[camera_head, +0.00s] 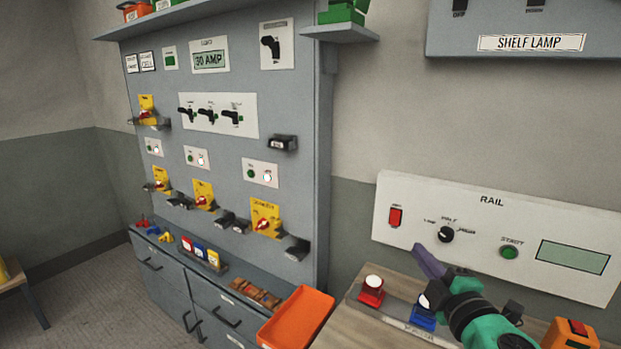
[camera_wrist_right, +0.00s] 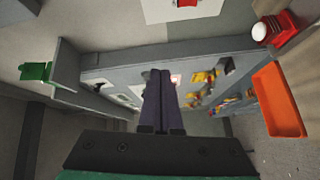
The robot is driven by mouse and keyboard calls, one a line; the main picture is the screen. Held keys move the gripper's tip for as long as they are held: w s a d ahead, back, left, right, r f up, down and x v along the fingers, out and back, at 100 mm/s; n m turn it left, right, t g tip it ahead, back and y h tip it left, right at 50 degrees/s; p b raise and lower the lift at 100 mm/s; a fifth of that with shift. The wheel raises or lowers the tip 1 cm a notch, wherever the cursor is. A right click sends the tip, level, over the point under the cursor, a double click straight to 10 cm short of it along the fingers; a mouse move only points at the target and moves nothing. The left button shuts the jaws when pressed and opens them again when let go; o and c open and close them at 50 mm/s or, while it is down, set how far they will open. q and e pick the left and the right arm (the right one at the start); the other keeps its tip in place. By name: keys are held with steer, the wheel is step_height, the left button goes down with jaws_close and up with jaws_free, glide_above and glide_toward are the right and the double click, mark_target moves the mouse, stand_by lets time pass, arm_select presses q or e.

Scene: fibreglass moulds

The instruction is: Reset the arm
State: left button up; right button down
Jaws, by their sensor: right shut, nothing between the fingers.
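My right gripper (camera_head: 420,252) has dark purple fingers on a green and black arm that comes in from the bottom right in the head view. The fingers are shut and empty, in the air in front of the RAIL panel's lower left. In the wrist view the gripper (camera_wrist_right: 160,73) has its two fingers pressed together, with the grey switch board (camera_wrist_right: 120,60) beyond them. My left gripper is not in view.
The RAIL panel (camera_head: 492,202) is on the wall behind the gripper. Below are a red block with a white top (camera_head: 371,291), a blue block (camera_head: 422,318) and an orange tray (camera_head: 297,318). The switch board (camera_head: 225,155) stands left. An orange box (camera_head: 570,334) is right.

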steer(key=s+d+f+m+g+h, duration=0.1)
steer(key=s+f+m+g, duration=0.3)
steer(key=f, duration=0.4)
steer(key=s+d+f+m+g+h, duration=0.1)
steer(key=s+f+m+g, duration=0.2)
steer(key=s+f, duration=0.3)
steer(key=s+d+f+m+g, duration=0.1)
steer(key=s+f+m+g, duration=0.3)
steer(key=f, duration=0.8)
steer(key=shift+s+d+f+m+g+h, duration=0.15)
steer(key=shift+s+m+g+h, duration=0.2)
steer(key=shift+s+m, duration=0.7)
steer(key=s+a+f+m+g+y, duration=0.1)
steer(key=s+a+f+m+g, duration=0.2)
steer(key=s, duration=0.4)
step_height(320, 180, down, 31)
steer(key=s+d+n+g+b, duration=0.1)
steer(key=s+d+n+b, duration=0.15)
steer(key=b, duration=0.35)
arm_select(q)
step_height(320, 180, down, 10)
steer(key=b, duration=0.4)
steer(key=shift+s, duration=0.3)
arm_select(e)
steer(key=s+d+f+g, duration=0.1)
steer(key=s+d+f, duration=0.1)
steer(key=s+f, duration=1.4)
steer(key=shift+s+f+m, duration=0.15)
steer(key=shift+f+m, duration=0.15)
steer(key=shift+f, duration=0.55)
